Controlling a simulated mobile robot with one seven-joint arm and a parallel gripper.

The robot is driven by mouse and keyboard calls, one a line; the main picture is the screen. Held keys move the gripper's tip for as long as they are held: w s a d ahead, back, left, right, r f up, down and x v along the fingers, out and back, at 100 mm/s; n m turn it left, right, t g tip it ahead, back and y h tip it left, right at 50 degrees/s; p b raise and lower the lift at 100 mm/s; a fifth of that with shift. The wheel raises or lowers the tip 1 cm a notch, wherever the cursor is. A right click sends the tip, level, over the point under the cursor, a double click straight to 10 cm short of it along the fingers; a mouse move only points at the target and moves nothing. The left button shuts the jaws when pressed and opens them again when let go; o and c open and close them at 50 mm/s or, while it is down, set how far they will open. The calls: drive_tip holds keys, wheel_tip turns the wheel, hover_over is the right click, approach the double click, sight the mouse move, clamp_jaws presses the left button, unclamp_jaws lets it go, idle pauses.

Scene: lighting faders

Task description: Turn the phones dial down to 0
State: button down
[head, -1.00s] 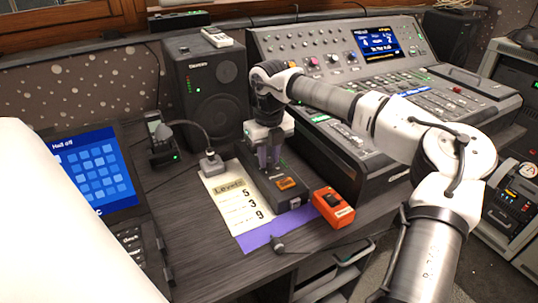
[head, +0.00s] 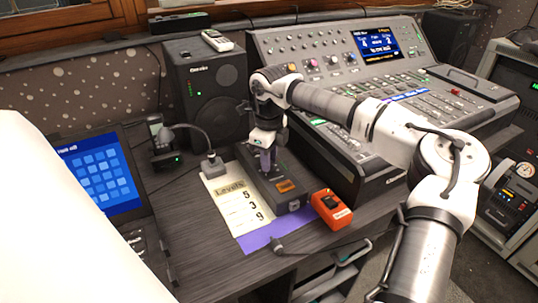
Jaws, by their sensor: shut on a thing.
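A small dark box (head: 262,183) with a lit orange panel (head: 286,186) lies on the desk, left of the mixing console. My gripper (head: 266,166) points straight down onto the rear part of the box's top. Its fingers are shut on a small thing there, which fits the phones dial. The fingers hide the dial, so its pointer and marks cannot be read. A paper card headed "Levels" (head: 230,190) lies along the box's left side and shows 5, 3 and 9.
An orange-red box (head: 331,209) sits right of the dark box. The mixing console (head: 345,155) stands close on the right and a speaker (head: 210,95) behind. A gooseneck device (head: 211,162) stands behind the card. Bare desk lies to the left (head: 195,240).

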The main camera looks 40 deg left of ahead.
drive_tip(key=n+p, duration=0.1)
drive_tip(key=n, duration=0.6)
drive_tip(key=shift+r, duration=0.1)
drive_tip(key=n+p, duration=0.1)
drive_tip(key=n, duration=0.6)
drive_tip(key=shift+n, duration=0.3)
drive_tip(key=n, duration=0.3)
drive_tip(key=shift+n+p, duration=0.3)
drive_tip(key=shift+p, duration=0.1)
drive_tip(key=n, duration=0.3)
drive_tip(key=shift+n, duration=0.3)
drive_tip(key=n, duration=0.6)
drive_tip(key=shift+n+p, duration=0.35)
drive_tip(key=shift+n, duration=0.05)
drive_tip(key=c, duration=1.2)
unclamp_jaws()
